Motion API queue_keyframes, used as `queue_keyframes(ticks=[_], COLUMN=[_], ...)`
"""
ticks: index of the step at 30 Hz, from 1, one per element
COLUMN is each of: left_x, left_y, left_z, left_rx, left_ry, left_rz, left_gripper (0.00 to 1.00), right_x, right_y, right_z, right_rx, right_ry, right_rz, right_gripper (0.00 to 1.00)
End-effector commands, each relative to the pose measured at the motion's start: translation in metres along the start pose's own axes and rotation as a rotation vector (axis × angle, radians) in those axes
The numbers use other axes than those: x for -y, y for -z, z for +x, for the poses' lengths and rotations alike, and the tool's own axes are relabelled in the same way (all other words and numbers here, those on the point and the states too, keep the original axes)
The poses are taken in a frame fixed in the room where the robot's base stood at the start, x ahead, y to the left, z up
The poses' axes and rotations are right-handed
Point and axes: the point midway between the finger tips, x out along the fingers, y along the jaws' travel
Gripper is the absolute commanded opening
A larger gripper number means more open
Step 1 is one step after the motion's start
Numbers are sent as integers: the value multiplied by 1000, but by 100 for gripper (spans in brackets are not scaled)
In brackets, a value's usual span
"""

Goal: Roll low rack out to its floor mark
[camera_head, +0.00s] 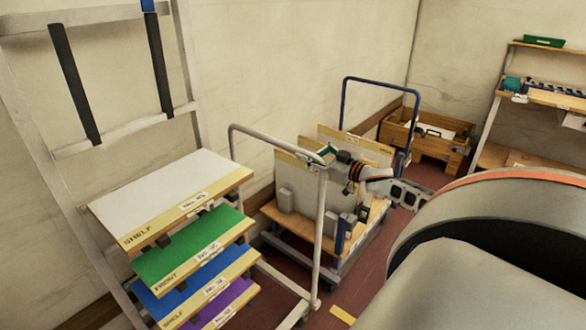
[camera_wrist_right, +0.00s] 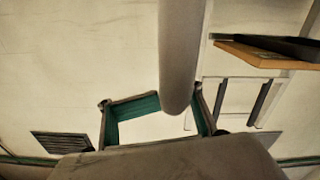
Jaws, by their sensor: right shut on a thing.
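A low rack of coloured shelves (camera_head: 172,205) stands at the left, with labelled white, green, blue and purple boards stacked one above another. A grey tubular hoop handle (camera_head: 318,235) rises at its right side and appears to belong to it. My right gripper (camera_head: 322,157) is shut on the top corner of this handle. In the right wrist view the grey tube (camera_wrist_right: 182,55) runs down to the gripper's teal-lined fingers (camera_wrist_right: 165,105). A yellow floor mark (camera_head: 342,314) lies on the red floor, near the handle's foot. My left gripper is out of view.
A wooden trolley (camera_head: 290,222) with upright panels and a blue hoop handle (camera_head: 382,84) stands close behind the grey handle. A wooden crate (camera_head: 428,143) sits at the back wall. Shelving (camera_head: 545,97) stands at the right. Red floor shows around the yellow mark.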

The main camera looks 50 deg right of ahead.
Motion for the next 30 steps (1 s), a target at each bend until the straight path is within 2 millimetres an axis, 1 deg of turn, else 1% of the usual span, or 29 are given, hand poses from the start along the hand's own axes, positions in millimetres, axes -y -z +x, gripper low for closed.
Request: queue_keyframes(ticks=[1, 6, 10, 12, 14, 18, 23, 30], left_x=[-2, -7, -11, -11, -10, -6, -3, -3], left_y=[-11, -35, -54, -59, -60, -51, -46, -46], left_z=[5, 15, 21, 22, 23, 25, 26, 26], left_rx=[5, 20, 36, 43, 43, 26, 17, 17], left_ry=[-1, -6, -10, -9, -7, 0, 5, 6], left_rz=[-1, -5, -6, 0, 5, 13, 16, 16], left_gripper=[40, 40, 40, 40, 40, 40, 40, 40], right_x=[-12, -45, -65, -72, -77, -83, -85, -84], right_y=[-7, -16, -19, -20, -20, -20, -19, -18], right_z=[1, 1, 1, 1, 1, 1, 1, 1], right_rx=[0, 1, 0, 1, -1, -2, -4, -4], right_ry=[0, 2, 1, 2, 3, 4, 7, 7], right_rz=[-3, 1, 3, 4, 4, 7, 9, 9], right_gripper=[0, 0, 0, 0, 0, 0, 0, 0])
